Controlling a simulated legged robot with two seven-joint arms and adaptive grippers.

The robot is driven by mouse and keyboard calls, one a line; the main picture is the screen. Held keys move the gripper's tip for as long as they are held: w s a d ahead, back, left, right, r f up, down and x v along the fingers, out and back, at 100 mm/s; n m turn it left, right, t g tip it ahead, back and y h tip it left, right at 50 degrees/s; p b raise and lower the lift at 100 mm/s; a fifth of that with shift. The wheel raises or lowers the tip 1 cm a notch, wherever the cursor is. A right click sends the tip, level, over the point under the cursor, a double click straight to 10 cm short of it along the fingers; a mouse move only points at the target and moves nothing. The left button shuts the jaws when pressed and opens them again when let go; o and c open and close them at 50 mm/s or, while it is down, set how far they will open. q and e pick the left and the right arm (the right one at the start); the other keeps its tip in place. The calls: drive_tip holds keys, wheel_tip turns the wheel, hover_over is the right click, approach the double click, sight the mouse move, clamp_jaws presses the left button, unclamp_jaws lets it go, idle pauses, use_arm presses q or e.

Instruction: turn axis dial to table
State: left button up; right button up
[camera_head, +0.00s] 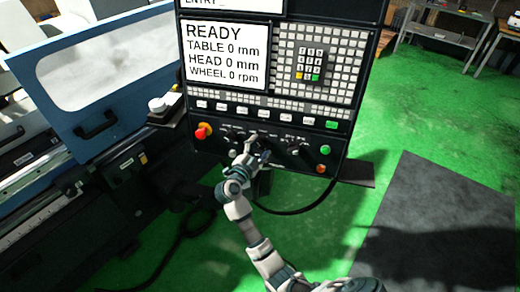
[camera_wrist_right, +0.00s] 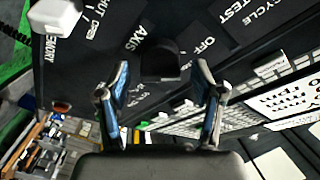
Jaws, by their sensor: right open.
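The control panel (camera_head: 220,115) of the grinder stands in front of me, with a row of small black dials along its lower part. My right gripper (camera_head: 255,148) is at the middle of that row in the head view and partly hides the dials there. In the right wrist view, a black dial (camera_wrist_right: 160,62) stands by the printed word AXIS, with OFF on its other side. The right gripper's fingers (camera_wrist_right: 162,88) are apart, one on each side of the dial, with a gap visible at each side. My left gripper is not in view.
The screen (camera_head: 226,55) reads READY, table 0 mm, head 0 mm, wheel 0 rpm. A red knob (camera_head: 202,131) sits at the panel's lower left, a green button (camera_head: 325,149) at its lower right. The blue machine door (camera_head: 100,75) is left; open green floor lies right.

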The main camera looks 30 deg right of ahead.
drive_tip(key=shift+w+d, duration=0.25)
drive_tip(key=shift+d, duration=0.6)
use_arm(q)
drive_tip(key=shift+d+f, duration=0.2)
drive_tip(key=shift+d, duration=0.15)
use_arm(e)
drive_tip(key=shift+a, duration=0.1)
drive_tip(key=shift+a, duration=0.3)
drive_tip(key=c, duration=1.1)
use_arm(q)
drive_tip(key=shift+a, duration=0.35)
use_arm(e)
drive_tip(key=shift+r, duration=0.1)
